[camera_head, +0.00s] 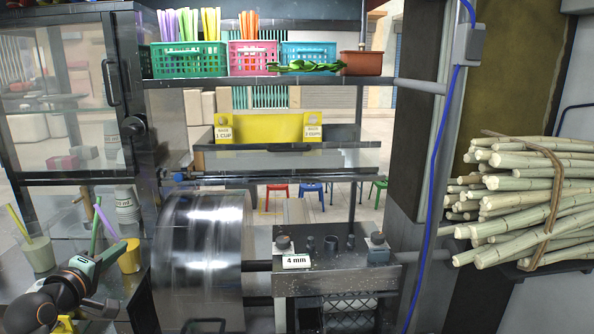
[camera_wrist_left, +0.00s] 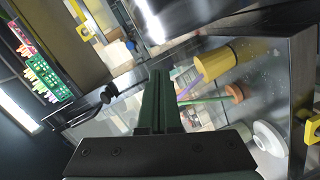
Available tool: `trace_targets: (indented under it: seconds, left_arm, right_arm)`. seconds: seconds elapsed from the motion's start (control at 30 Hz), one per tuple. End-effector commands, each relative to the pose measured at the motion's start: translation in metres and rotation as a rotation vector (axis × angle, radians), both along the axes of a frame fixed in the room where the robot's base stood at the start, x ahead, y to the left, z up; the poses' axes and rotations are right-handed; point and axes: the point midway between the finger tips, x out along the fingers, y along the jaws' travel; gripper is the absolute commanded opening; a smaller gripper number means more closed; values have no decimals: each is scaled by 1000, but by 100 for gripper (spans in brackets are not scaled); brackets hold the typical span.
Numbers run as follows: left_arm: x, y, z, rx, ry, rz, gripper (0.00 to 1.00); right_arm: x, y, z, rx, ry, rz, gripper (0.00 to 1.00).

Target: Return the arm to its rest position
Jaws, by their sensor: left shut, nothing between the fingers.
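My left gripper (camera_head: 108,254) is at the lower left of the head view, over the counter with the drink cups. Its dark green fingers (camera_wrist_left: 159,82) are shut together in the left wrist view, with nothing between them. A yellow cup (camera_head: 130,259) with a purple straw stands just right of the gripper; it also shows in the left wrist view (camera_wrist_left: 214,64). A pale green cup (camera_head: 39,256) with a yellow-green straw stands to the left. My right gripper is in neither view.
The steel press drum (camera_head: 200,250) and the "4 mm" unit (camera_head: 335,270) stand right of the counter. A glass cabinet (camera_head: 60,100) rises behind the cups. A shelf (camera_head: 270,82) holds straw baskets. Bundled cane (camera_head: 525,200) lies at the far right.

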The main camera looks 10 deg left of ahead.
Motion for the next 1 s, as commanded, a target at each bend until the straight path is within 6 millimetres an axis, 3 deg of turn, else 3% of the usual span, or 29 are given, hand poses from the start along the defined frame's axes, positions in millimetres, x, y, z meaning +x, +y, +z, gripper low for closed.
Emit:
trace_targets:
  seconds: [0.03,0.17,0.27,0.4,0.5,0.63,0.8,1.0]
  left_arm:
    - [1,-15,-32,65,65,-24,0]
    - [-5,-56,-108,259,214,-108,0]
    - [-22,-95,-171,420,325,-203,0]
    - [-63,-156,-250,635,442,-373,0]
    - [-102,-202,-297,774,496,-507,0]
    - [-157,-259,-340,924,523,-677,0]
    - [-208,-311,-364,1045,511,-828,0]
    - [-226,-329,-370,1088,498,-881,0]
  right_arm:
    - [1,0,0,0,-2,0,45]
    - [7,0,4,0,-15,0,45]
    - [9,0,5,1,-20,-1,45]
    - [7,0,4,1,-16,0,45]
    - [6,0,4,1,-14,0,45]
    - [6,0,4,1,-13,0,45]
    - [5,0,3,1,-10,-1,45]
    - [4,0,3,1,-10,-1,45]
